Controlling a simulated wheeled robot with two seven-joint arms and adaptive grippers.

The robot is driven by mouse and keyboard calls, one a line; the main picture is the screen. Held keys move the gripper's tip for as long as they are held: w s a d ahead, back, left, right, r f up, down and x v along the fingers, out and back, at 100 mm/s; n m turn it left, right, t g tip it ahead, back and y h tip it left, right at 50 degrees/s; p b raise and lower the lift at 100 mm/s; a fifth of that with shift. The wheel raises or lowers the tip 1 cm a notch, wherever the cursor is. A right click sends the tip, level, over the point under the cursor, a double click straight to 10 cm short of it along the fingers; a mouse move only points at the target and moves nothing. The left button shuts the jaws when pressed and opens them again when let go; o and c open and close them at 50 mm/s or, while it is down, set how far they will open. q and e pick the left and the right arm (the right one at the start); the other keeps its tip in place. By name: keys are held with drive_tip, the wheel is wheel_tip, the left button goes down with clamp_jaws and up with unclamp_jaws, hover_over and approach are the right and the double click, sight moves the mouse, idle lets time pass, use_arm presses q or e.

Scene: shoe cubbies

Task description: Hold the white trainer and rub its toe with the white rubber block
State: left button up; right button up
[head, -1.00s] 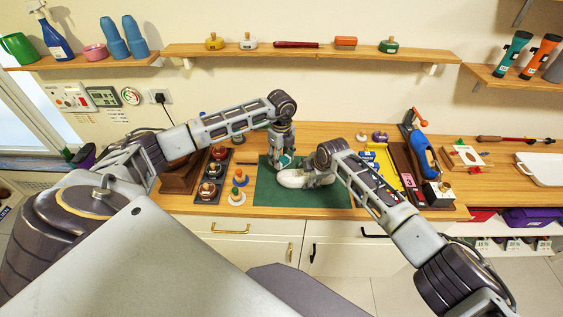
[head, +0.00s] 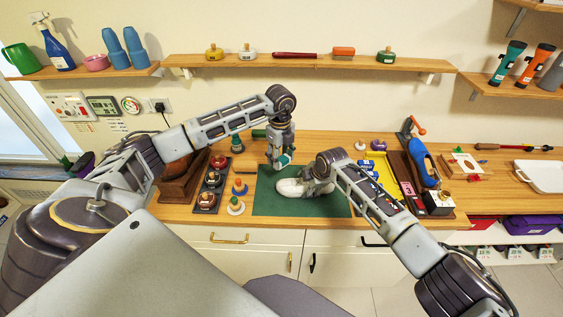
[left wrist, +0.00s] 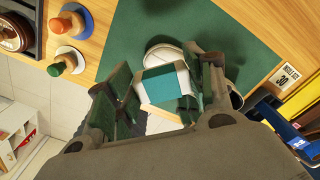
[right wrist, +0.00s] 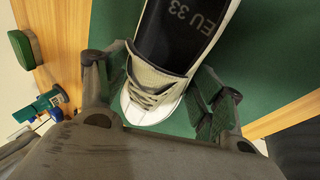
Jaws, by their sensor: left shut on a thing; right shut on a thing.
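The white trainer (head: 290,188) lies on the green mat (head: 270,208). My left gripper (head: 279,162) is above the mat, beside and behind the trainer in the head view. It is shut on the white rubber block (left wrist: 160,90), which has a teal band and shows between the fingers in the left wrist view. There the block overlaps the trainer (left wrist: 160,52); contact cannot be told.
Several knobbed items (head: 236,206) and a dark tray (head: 208,190) stand left of the mat. A wall shelf (head: 310,62) runs above the bench.

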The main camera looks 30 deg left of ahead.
drive_tip(key=shift+d+f, duration=0.1)
drive_tip(key=shift+f, duration=0.1)
drive_tip(key=o, duration=1.2)
drive_tip(key=shift+w, duration=0.1)
drive_tip(key=shift+r, duration=0.25)
drive_tip(key=shift+r, duration=0.15)
drive_tip(key=v, duration=1.1)
drive_tip(key=shift+d, duration=0.15)
drive_tip(key=shift+r, duration=0.1)
drive_tip(key=shift+s, duration=0.3)
